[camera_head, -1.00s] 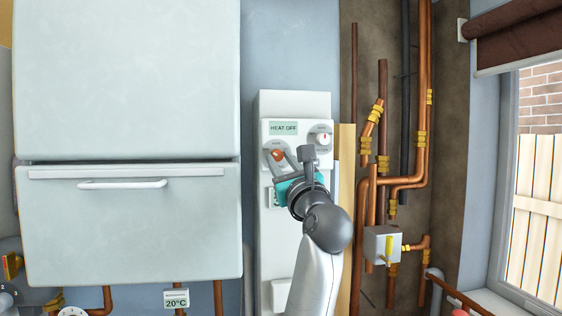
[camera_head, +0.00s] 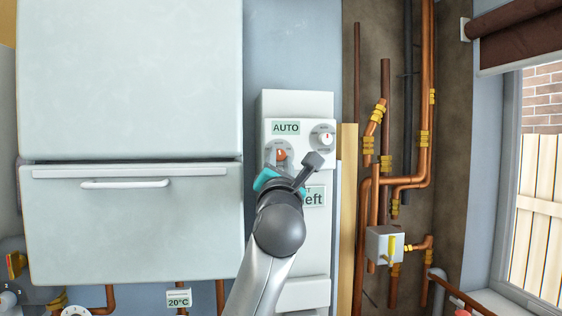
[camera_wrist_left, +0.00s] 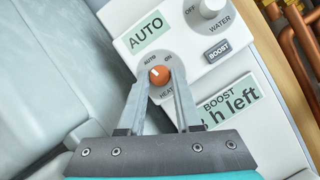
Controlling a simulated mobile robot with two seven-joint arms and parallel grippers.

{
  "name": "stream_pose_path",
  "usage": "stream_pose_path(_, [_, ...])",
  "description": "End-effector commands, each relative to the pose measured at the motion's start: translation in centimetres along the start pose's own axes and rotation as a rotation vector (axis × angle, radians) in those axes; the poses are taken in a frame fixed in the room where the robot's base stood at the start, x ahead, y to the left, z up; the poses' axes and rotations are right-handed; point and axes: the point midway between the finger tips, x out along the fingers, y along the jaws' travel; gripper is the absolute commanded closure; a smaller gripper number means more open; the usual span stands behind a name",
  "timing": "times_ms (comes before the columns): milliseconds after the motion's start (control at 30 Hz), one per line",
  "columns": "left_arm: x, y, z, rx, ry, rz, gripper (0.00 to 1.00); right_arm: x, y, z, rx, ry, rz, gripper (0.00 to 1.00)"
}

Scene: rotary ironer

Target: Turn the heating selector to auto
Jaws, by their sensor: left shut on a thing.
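The heating selector is a round orange knob (camera_head: 282,154) on a white control panel. It also shows in the left wrist view (camera_wrist_left: 159,76), with its white pointer mark toward the AUTO label at upper left. The small green display (camera_head: 286,128) above it reads AUTO, as does the display in the left wrist view (camera_wrist_left: 146,33). My left gripper (camera_wrist_left: 160,70) is shut on the knob, one finger on each side. In the head view my left gripper (camera_head: 281,159) partly hides the knob's surround. My right gripper is not in view.
A second white knob (camera_head: 322,136), marked WATER in the wrist view, sits right of the selector. A BOOST button (camera_wrist_left: 217,50) is below it. Copper pipes (camera_head: 426,100) run to the right. A large pale cabinet (camera_head: 130,80) stands to the left.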

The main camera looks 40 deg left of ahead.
Motion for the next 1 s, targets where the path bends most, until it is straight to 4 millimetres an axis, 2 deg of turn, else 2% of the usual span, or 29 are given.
stream_pose_path(400, [0.01, 0.33, 0.10, 0.201, -0.013, -0.081, 1.00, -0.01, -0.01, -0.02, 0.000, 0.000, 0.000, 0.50])
stream_pose_path(1000, [0.02, 0.36, 0.08, 0.235, -0.013, -0.097, 1.00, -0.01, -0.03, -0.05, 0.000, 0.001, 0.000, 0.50])
